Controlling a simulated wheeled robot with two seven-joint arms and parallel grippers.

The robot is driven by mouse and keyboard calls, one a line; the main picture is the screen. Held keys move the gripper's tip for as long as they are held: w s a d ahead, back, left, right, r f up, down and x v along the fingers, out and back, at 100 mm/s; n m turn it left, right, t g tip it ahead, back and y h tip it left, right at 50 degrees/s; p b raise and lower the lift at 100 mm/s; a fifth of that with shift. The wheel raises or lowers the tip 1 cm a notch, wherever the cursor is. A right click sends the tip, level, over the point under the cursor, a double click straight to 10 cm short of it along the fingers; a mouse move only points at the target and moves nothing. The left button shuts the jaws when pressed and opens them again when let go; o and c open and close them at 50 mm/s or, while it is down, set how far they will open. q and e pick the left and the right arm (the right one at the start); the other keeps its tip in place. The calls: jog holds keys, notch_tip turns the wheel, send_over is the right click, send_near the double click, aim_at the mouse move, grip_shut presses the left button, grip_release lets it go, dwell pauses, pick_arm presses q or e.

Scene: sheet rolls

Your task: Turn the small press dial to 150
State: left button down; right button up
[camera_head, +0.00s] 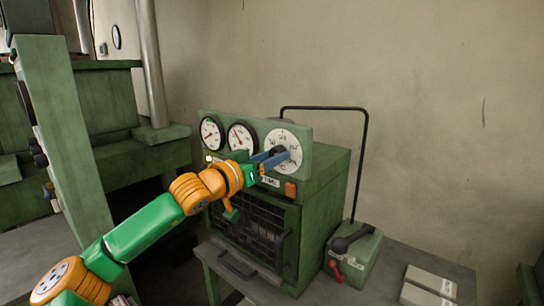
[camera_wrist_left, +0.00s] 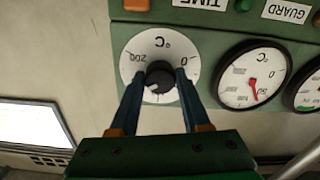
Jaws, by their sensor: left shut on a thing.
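The small press dial (camera_head: 283,138) is a round white face at the right end of the green press's panel. In the left wrist view the dial (camera_wrist_left: 144,50) appears upside down, with °C, 0 and 200 readable and a black knob (camera_wrist_left: 160,76) at its centre. My left gripper (camera_head: 278,157) reaches the dial from the left. In the left wrist view my left gripper (camera_wrist_left: 160,80) has its two blue fingers on either side of the knob, shut on it. The fingers cover part of the scale, and I cannot read the knob's setting. My right gripper is out of view.
Two gauges with red needles (camera_head: 240,137) (camera_head: 211,133) sit left of the dial. An orange button (camera_head: 291,189) and a TIME label (camera_head: 270,181) are below it. A black bent bar (camera_head: 362,160) rises at the right. A green lever box (camera_head: 352,255) stands on the table.

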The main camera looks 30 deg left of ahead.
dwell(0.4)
pick_arm(q)
jog(key=shift+c, duration=1.8)
grip_release()
jog(key=s+b, duration=0.4)
jog(key=s, duration=0.3)
jog(key=shift+a+b, duration=0.25)
jog(key=shift+b, duration=0.1)
